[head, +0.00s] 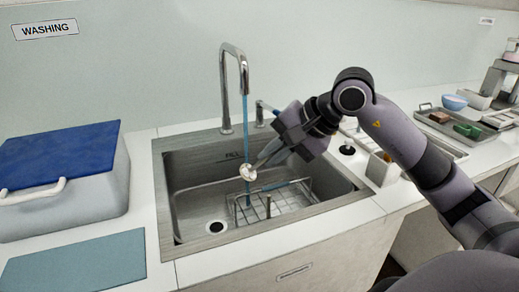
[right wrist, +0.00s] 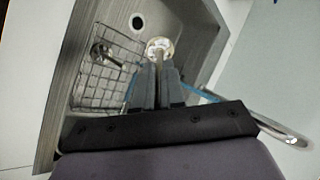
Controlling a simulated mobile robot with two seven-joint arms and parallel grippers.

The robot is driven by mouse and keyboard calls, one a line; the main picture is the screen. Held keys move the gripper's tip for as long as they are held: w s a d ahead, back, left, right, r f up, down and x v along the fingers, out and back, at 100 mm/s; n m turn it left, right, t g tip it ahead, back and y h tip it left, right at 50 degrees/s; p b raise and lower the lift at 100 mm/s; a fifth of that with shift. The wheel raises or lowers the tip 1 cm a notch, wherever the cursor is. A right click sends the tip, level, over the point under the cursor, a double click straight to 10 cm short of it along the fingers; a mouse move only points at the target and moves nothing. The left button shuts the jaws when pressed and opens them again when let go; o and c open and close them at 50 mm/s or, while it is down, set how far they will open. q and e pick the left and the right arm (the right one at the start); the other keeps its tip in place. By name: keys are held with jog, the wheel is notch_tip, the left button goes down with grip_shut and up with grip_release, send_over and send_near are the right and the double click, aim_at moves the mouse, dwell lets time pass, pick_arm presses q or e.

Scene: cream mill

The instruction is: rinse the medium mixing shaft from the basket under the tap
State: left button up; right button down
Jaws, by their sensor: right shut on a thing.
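My right gripper (head: 270,156) is shut on a mixing shaft and holds it tilted over the sink. The shaft's round whitish head (head: 248,172) points down and left, and it also shows beyond the fingers in the right wrist view (right wrist: 160,47). The tap (head: 233,60) runs a thin blue stream (head: 245,118). In the head view the stream meets the shaft head and shows again below it; exact contact is hard to tell. The wire basket (right wrist: 82,84) lies in the sink, with another metal shaft (right wrist: 101,51) in it. My left gripper is out of view.
The steel sink (head: 185,247) has a drain (head: 216,227) at its front left. A blue-lidded box (head: 60,155) and a blue-green mat (head: 75,262) lie left of it. A tray (head: 455,128) with small items stands at the right.

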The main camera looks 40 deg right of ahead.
jog(key=w+d+f+p, duration=0.1)
jog(key=w+d, duration=0.1)
jog(key=w, duration=0.4)
jog(key=w+d+f+p, duration=0.1)
jog(key=w+p, duration=0.1)
jog(key=w, duration=0.5)
jog(key=shift+w+d+f, duration=0.15)
jog(key=shift+d+f, duration=0.2)
jog(key=shift+d, duration=0.05)
jog(key=shift+d, duration=0.1)
dwell(0.5)
jog(key=shift+d, duration=0.55)
jog(key=shift+a, duration=0.15)
jog(key=shift+a, duration=0.5)
